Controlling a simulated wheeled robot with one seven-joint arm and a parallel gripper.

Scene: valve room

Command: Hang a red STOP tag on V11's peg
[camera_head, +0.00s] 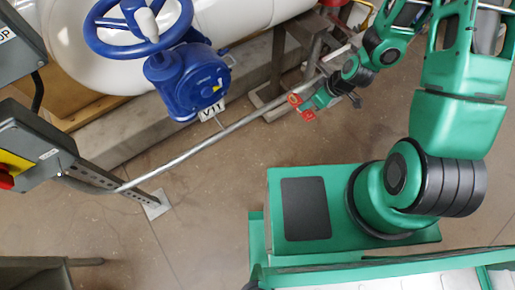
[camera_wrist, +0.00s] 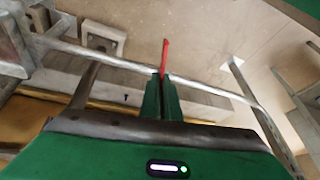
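Valve V11 (camera_head: 188,80) is a blue body with a blue handwheel (camera_head: 138,48) at upper left of the head view. Its white V11 plate (camera_head: 212,109) faces the front. A short thin piece, possibly the peg, shows just below the plate. My gripper (camera_head: 312,101) is to the right of the plate, clearly apart from it. In the wrist view its two green fingers (camera_wrist: 160,97) are closed together on a red tag (camera_wrist: 164,55), seen edge-on and sticking out past the fingertips. The tag (camera_head: 308,114) shows red in the head view; its lettering is unreadable.
A long grey pipe (camera_head: 240,123) runs diagonally in front of the valve, close to my gripper. A grey control box (camera_head: 35,147) with a yellow and red part stands at the left on a post. A white tank (camera_head: 90,60) lies behind. Open floor (camera_head: 215,190) is in front.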

